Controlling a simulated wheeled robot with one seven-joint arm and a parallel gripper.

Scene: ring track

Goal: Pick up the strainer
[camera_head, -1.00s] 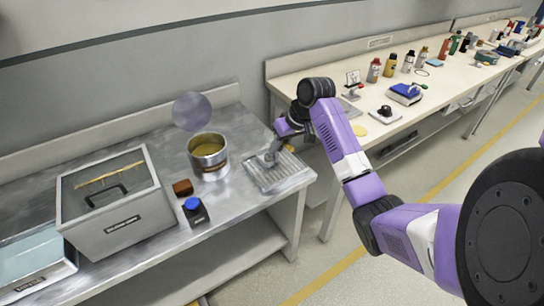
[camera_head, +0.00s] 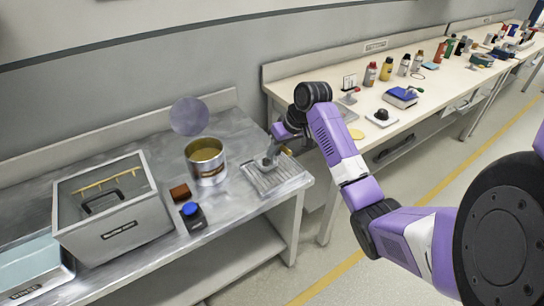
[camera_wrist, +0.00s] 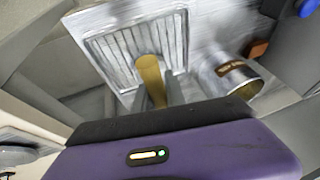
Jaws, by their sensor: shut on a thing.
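A yellow-brown rod-like handle (camera_wrist: 151,80) shows between the fingers of my gripper (camera_wrist: 158,98) in the wrist view; I take it to be the strainer's handle. My gripper is shut on it. In the head view, my gripper (camera_head: 272,151) is low over the ribbed metal tray (camera_head: 285,177) at the right end of the steel bench. A small yellow piece (camera_head: 287,151) shows beside the fingers there. The strainer's head cannot be made out clearly. I cannot tell whether it touches the tray.
A metal pot (camera_head: 207,172) with yellowish contents stands left of the tray. A cream bench (camera_head: 350,120) runs right.

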